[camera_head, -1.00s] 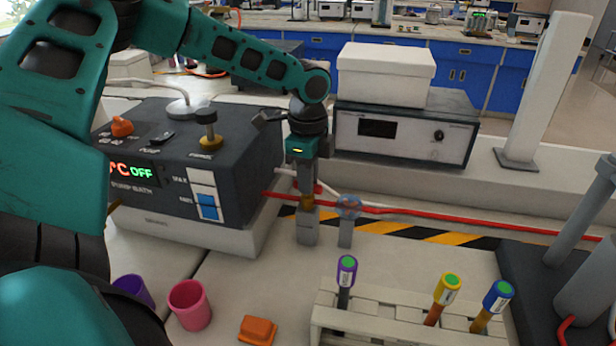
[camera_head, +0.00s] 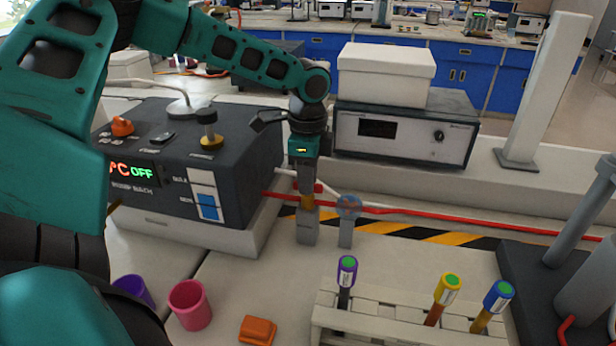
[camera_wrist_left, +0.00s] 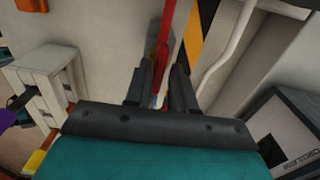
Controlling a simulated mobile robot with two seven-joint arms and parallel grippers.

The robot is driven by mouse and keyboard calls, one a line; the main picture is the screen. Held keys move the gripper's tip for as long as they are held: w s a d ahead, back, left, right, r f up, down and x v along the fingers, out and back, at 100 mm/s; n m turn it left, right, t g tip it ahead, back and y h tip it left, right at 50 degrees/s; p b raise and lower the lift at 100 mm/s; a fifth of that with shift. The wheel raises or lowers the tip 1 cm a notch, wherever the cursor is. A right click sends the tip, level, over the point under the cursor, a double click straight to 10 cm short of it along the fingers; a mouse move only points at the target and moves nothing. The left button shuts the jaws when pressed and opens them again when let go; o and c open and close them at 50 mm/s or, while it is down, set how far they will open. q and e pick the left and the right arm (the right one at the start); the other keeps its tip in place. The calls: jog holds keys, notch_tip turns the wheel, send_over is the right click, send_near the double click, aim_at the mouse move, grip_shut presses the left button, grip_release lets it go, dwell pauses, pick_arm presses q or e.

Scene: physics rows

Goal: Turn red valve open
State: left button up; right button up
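My left gripper (camera_head: 304,185) points down over a short grey post with a brass neck (camera_head: 307,226). It covers most of the top of this post. A small red part (camera_head: 319,188) shows just right of the fingers; I cannot tell whether it is the red valve's handle. In the left wrist view the two fingers of the left gripper (camera_wrist_left: 160,80) stand apart, with a red strip and a small blue-white bit between them. I see no clear contact. My right gripper is not in view.
The dark bath unit (camera_head: 235,160) stands left of the posts. A red hose (camera_head: 450,216) runs right along the bench. The test tube rack (camera_head: 400,318), pink cup (camera_head: 190,304) and orange block (camera_head: 258,330) are in front. A white box sits on an instrument behind.

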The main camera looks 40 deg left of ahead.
pick_arm(q)
jog(key=shift+o, duration=1.3)
notch_tip(320, 180, up, 13)
jog(key=p, duration=0.1)
jog(key=shift+f, duration=0.1)
